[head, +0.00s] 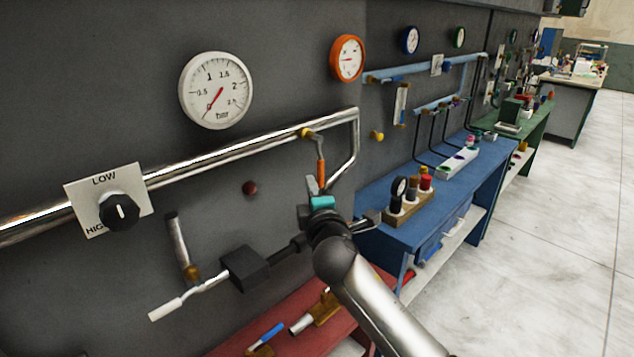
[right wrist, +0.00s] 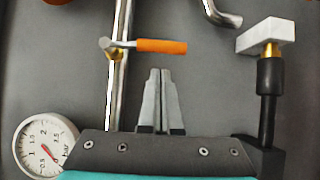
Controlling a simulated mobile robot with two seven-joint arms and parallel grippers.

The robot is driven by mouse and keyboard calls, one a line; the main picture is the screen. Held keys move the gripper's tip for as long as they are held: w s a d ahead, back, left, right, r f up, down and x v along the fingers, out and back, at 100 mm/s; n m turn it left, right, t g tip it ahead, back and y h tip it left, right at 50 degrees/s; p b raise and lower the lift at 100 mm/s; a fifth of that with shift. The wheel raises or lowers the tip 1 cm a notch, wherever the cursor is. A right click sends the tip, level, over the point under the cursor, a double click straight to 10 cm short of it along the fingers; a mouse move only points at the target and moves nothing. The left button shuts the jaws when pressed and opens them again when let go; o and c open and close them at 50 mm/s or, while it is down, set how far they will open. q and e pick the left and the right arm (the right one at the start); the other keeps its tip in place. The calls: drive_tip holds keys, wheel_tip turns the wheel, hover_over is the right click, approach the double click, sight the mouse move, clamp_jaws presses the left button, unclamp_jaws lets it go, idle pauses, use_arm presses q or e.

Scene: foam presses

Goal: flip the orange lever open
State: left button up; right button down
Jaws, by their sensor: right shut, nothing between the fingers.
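The orange lever (head: 321,172) hangs down from a yellow-brass valve fitting (head: 305,132) on the shiny wall pipe. In the right wrist view the orange handle (right wrist: 161,46) sticks out sideways from the pipe, just beyond my fingertips. My right gripper (head: 312,185) is in front of the wall, close to the lower end of the handle. Its two fingers (right wrist: 158,72) are pressed together with nothing between them. A small gap shows between the fingertips and the lever in the right wrist view. My left gripper is in neither view.
A white gauge (head: 217,90) and an orange gauge (head: 347,58) are on the wall. A LOW/HIGH knob (head: 119,212) and a white-handled lever (head: 165,310) are at left. A red bench (head: 300,340) is below; a blue bench (head: 400,222) stands right. The aisle floor is clear.

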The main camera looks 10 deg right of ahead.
drive_tip(key=shift+w+d, duration=0.7)
drive_tip(key=shift+w+d+f+n+b, duration=0.15)
drive_tip(key=shift+d+n+b, duration=0.15)
drive_tip(key=shift+b, duration=0.35)
